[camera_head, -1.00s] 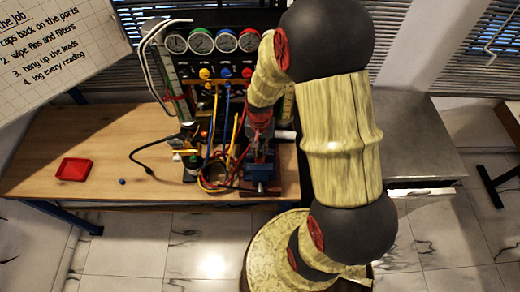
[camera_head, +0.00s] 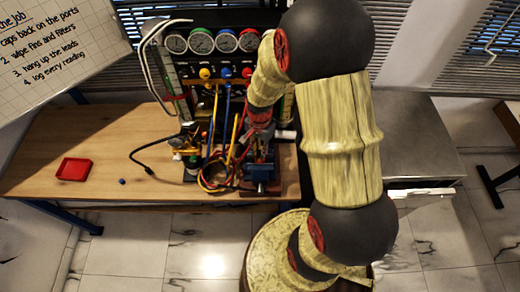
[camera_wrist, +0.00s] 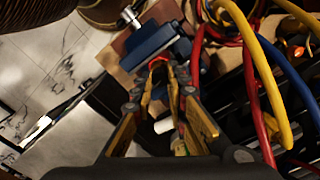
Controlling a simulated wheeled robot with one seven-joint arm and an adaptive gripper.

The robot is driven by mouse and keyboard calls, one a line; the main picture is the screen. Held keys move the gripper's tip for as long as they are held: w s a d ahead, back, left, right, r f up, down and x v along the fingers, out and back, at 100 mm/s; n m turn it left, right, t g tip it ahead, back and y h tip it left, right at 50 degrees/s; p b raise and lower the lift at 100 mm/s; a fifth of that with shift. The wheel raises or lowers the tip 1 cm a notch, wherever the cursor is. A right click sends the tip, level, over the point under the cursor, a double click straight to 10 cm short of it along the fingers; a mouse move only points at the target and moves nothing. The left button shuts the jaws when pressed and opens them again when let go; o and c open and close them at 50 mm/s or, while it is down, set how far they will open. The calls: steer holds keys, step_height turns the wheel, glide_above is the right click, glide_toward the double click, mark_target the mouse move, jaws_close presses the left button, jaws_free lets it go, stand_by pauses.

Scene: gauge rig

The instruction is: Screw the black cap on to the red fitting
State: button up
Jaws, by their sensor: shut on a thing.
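My gripper (camera_wrist: 160,80) points at a blue vise (camera_wrist: 153,45) in the wrist view. Its fingers are shut on the black cap (camera_wrist: 158,73), a small dark piece between the fingertips. A thin red edge, which looks like the red fitting (camera_wrist: 158,60), shows just beyond the cap at the vise. The cap is at or very near the fitting; I cannot tell whether the threads are engaged. In the head view the blue vise (camera_head: 262,172) stands at the bench's right part, and my wrist above it hides the cap and fitting.
Red, yellow and blue leads (camera_wrist: 275,85) hang close to the right of my gripper. A gauge panel (camera_head: 215,42) stands behind. A red tray (camera_head: 74,169) and a small blue piece (camera_head: 122,181) lie on the bench's left, where the wooden top is mostly clear.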

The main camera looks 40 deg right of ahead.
steer(key=m, duration=0.4)
steer(key=shift+m, duration=0.5)
steer(key=shift+m, duration=1.4)
steer(key=o, duration=0.6)
steer(key=shift+o, duration=1)
steer(key=o, duration=0.4)
steer(key=shift+c, duration=0.2)
steer(key=shift+r, duration=0.1)
